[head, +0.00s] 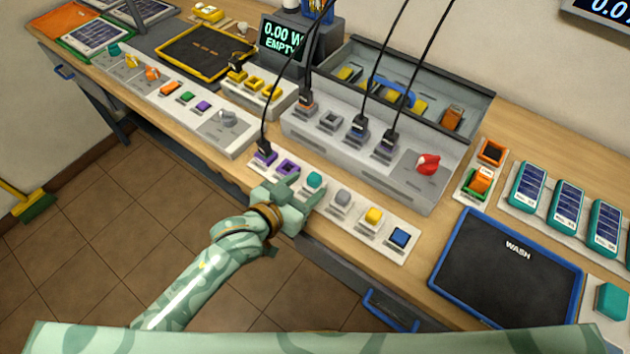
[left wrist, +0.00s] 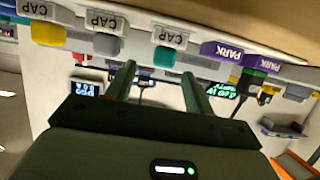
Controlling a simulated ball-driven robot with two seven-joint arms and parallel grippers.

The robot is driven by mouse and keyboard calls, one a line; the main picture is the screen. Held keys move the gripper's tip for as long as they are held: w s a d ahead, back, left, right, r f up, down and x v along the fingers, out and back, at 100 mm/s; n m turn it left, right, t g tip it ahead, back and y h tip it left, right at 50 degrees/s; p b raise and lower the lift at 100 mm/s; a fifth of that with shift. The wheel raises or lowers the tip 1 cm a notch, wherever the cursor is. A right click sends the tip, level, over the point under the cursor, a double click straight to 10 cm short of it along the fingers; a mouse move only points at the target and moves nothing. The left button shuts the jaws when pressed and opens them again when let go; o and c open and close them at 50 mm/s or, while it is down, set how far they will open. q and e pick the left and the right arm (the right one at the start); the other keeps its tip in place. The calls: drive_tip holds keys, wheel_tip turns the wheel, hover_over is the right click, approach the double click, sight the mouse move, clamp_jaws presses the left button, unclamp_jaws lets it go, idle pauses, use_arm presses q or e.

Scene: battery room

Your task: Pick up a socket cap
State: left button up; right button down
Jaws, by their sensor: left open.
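A pale strip (head: 322,212) at the front edge of the bench holds the caps in a row: a teal cap (head: 314,180), a grey cap (head: 342,198) and a yellow cap (head: 374,215). In the left wrist view, which is upside down, CAP labels show beside the teal cap (left wrist: 165,57), grey cap (left wrist: 106,44) and yellow cap (left wrist: 48,35). My left gripper (head: 291,194) is open and empty at the strip's front edge, close to the teal cap. Its fingers (left wrist: 157,72) point towards the teal cap, apart from it. My right gripper is out of view.
Purple PARK sockets (head: 287,168) are left of the teal cap, one with a black cable plug. A blue item (head: 399,237) ends the row. Behind stands a grey socket box (head: 330,148) with hanging cables. A WASH mat (head: 505,270) lies right.

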sight(318, 175)
use_arm(q)
drive_tip(key=shift+x, duration=0.85)
drive_tip(key=b+x, duration=0.2)
drive_tip(key=x, duration=0.2)
drive_tip(key=shift+w+f, duration=0.3)
drive_tip(key=shift+f, duration=0.05)
drive_tip(key=shift+w+d, duration=0.15)
drive_tip(key=shift+w, duration=0.05)
drive_tip(key=shift+s, duration=0.1)
drive_tip(key=c, duration=1)
